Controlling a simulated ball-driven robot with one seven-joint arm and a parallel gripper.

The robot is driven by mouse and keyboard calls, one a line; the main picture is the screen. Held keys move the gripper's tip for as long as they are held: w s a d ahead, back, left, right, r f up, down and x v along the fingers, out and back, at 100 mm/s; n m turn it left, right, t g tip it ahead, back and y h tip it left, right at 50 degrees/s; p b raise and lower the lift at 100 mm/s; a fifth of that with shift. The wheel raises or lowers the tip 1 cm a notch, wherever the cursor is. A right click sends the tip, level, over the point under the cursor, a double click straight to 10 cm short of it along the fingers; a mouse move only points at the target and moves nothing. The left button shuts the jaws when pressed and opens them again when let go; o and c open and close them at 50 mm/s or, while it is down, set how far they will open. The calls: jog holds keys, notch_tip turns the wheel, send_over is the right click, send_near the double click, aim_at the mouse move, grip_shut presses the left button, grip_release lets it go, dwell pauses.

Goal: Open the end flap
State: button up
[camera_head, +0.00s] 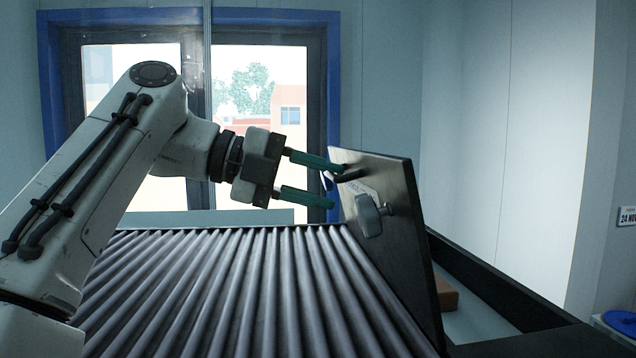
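The end flap (402,255) is a dark upright panel at the right end of the roller bed. It carries a dark bar handle (350,175) near its top and a light grey knob or latch (371,215) below that. My gripper (338,187) comes in from the left, its two green fingers spread apart. The upper fingertip is close to the bar handle and the lower one is left of the grey knob. Nothing shows held between the fingers. I cannot tell whether a fingertip touches the handle.
The roller conveyor (240,290) fills the lower middle, its top bare. A dark rail (500,290) runs beyond the flap, with a brown box (446,294) low behind the flap. A blue round item (622,321) sits at the far right. A blue-framed window (270,17) stands behind.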

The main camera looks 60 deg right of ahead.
dwell(0.3)
jog(key=b+v, duration=0.1)
jog(key=v, duration=0.9)
jog(key=shift+w+a, duration=0.2)
jog(key=shift+w, duration=0.15)
jog(key=shift+r, duration=0.1)
